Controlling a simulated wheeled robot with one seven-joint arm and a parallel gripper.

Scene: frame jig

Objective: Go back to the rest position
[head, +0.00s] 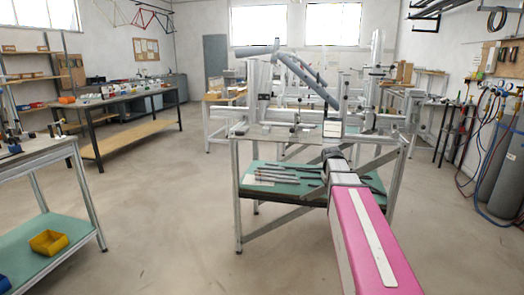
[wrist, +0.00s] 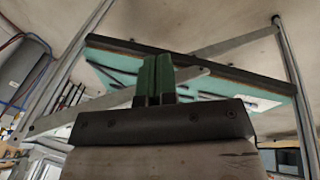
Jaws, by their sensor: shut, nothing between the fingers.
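My gripper (wrist: 156,62) shows in the wrist view with its two green fingers side by side, shut and empty. In the head view my pink and grey arm reaches forward to the jig table (head: 238,190); the fingers cannot be made out there. The gripper is in front of the table's lower shelf, which has a green mat (head: 258,168) with several dark rods and tools on it. That mat also shows behind the fingers in the wrist view (wrist: 115,68). I cannot tell the exact gap between fingers and shelf.
The frame jig with a grey tube (head: 310,80) stands on the table top. Diagonal braces (head: 280,219) cross the table's front. A workbench with a yellow bin (head: 48,243) is at left. Gas cylinders (head: 508,170) stand at right. The floor between is clear.

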